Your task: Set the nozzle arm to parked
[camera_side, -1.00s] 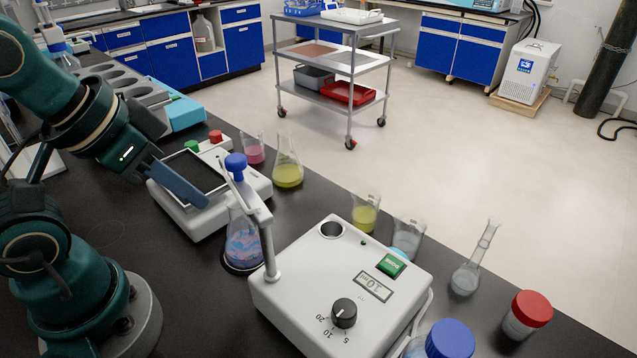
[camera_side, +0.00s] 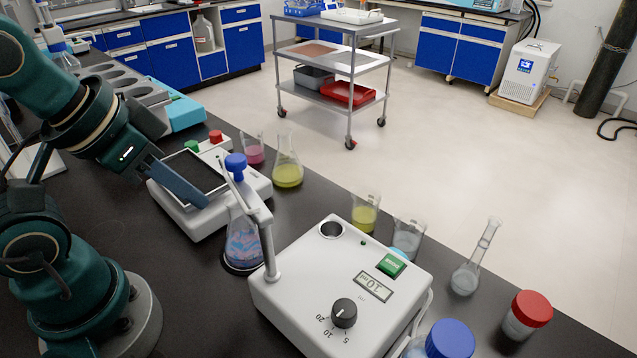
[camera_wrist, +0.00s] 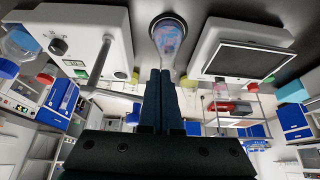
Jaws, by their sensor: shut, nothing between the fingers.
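The white dispenser (camera_side: 300,290) has a black dial, a small display and a green button. At its left corner stands the grey post of the nozzle arm (camera_side: 258,208), which ends in a blue knob (camera_side: 235,161). The arm reaches from the post over a flask with blue and pink liquid (camera_side: 242,245). In the wrist view the dispenser (camera_wrist: 85,25), a grey rod of the nozzle arm (camera_wrist: 98,65) and the flask (camera_wrist: 168,38) show. My gripper (camera_side: 204,202) is shut and empty, left of the flask and apart from the nozzle arm; its shut fingers show in the wrist view (camera_wrist: 161,72).
A white device with a dark top plate (camera_side: 188,178) stands just behind my gripper. Several glass vessels, including a yellow flask (camera_side: 288,174) and a yellow beaker (camera_side: 366,215), line the bench's far edge. Red-capped (camera_side: 530,310) and blue-capped (camera_side: 450,340) containers stand at right.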

